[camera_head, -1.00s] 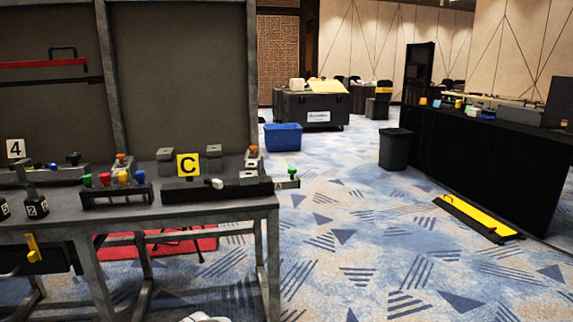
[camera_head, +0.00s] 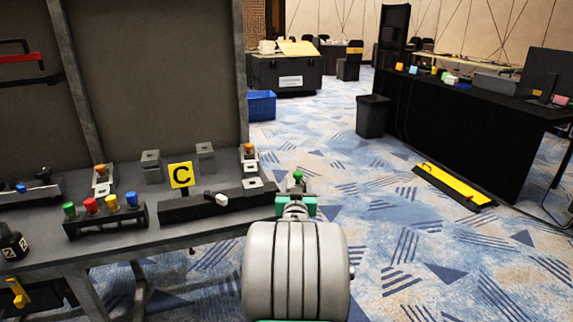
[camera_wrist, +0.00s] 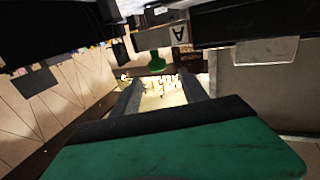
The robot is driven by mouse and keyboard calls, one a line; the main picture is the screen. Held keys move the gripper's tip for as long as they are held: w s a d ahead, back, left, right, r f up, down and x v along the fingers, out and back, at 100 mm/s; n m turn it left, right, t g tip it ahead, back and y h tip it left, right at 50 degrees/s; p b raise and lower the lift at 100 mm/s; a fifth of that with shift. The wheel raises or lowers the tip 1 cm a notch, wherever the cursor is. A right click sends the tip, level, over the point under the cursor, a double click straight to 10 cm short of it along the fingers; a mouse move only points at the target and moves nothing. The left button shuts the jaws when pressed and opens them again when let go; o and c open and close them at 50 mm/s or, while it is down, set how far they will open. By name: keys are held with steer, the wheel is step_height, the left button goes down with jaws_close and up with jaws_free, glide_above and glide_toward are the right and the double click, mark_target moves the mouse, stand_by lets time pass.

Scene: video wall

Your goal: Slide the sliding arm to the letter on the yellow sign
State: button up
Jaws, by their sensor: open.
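The yellow sign (camera_head: 180,175) with a black letter C stands behind a black rail (camera_head: 180,211) on the bench. A small white handle (camera_head: 221,199) sticks out from the rail's front. A green knob (camera_head: 298,175) tops a small piece at the rail's right end; I cannot tell which part is the sliding arm. In the wrist view the green knob (camera_wrist: 156,64) shows just beyond my fingertips, near a grey block (camera_wrist: 178,36) marked A. My gripper (camera_head: 296,207) is open at the rail's right end, with the knob apart from its fingers.
A black holder (camera_head: 104,221) with several coloured knobs stands left of the rail. Grey blocks (camera_head: 205,157) stand behind it. The bench's upright frame (camera_head: 241,80) rises behind. The carpet to the right is open, up to a yellow-and-black floor ramp (camera_head: 453,185) and a black table.

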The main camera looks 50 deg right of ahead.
mark_target(298, 176)
steer(key=b+x, duration=0.1)
steer(key=x, duration=0.6)
steer(key=shift+d, duration=0.3)
steer(key=shift+c, duration=0.3)
jaws_close()
stand_by(0.6)
